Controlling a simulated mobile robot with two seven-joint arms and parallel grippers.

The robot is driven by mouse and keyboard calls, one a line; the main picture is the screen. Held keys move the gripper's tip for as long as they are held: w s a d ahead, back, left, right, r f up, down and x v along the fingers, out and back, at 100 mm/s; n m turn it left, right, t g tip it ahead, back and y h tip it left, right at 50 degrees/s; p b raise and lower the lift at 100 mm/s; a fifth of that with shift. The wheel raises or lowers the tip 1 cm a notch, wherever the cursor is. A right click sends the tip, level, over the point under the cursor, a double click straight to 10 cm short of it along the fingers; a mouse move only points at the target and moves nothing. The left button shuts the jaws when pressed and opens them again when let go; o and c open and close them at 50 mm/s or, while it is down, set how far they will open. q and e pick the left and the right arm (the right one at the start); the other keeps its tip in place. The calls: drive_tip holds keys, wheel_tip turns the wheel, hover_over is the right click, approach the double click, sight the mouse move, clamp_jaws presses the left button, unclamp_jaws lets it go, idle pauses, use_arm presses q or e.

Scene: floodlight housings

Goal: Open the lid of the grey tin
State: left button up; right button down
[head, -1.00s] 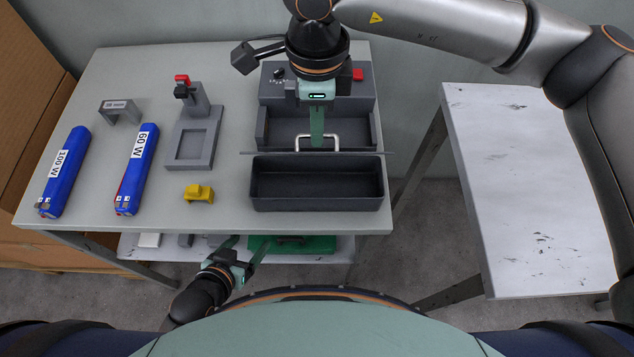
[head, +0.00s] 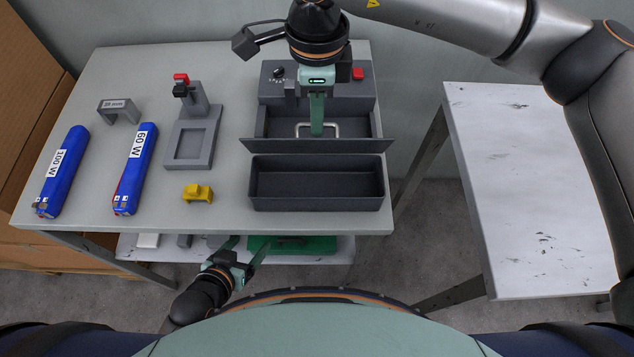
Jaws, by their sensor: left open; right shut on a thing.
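The grey tin (head: 316,205) stands at the front right of the table, and its dark, empty-looking inside shows. Its lid (head: 275,146) stands up along the tin's back edge, seen nearly edge-on as a thin band. The lid's pale bar handle (head: 337,127) is on the far side. My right gripper (head: 317,130) reaches down from above behind the lid and is shut on the handle. My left gripper (head: 247,246) is open and empty, low in front of the table's front edge.
Behind the lid is a grey device with an open trough (head: 262,122) and a red button (head: 358,74). A grey stand (head: 205,138), a yellow block (head: 198,194), two blue packs (head: 137,165) (head: 62,170) and a grey bracket (head: 118,108) are to the left. A white table (head: 530,180) stands right.

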drive_tip(key=shift+w, duration=0.7)
drive_tip(key=shift+w+f+b, duration=0.1)
drive_tip(key=shift+w+b, duration=0.25)
drive_tip(key=shift+w+f, duration=0.1)
drive_tip(key=shift+w, duration=0.1)
idle(0.4)
drive_tip(key=shift+w+f+b, duration=0.15)
drive_tip(key=shift+w+b, duration=0.15)
drive_tip(key=shift+w, duration=0.2)
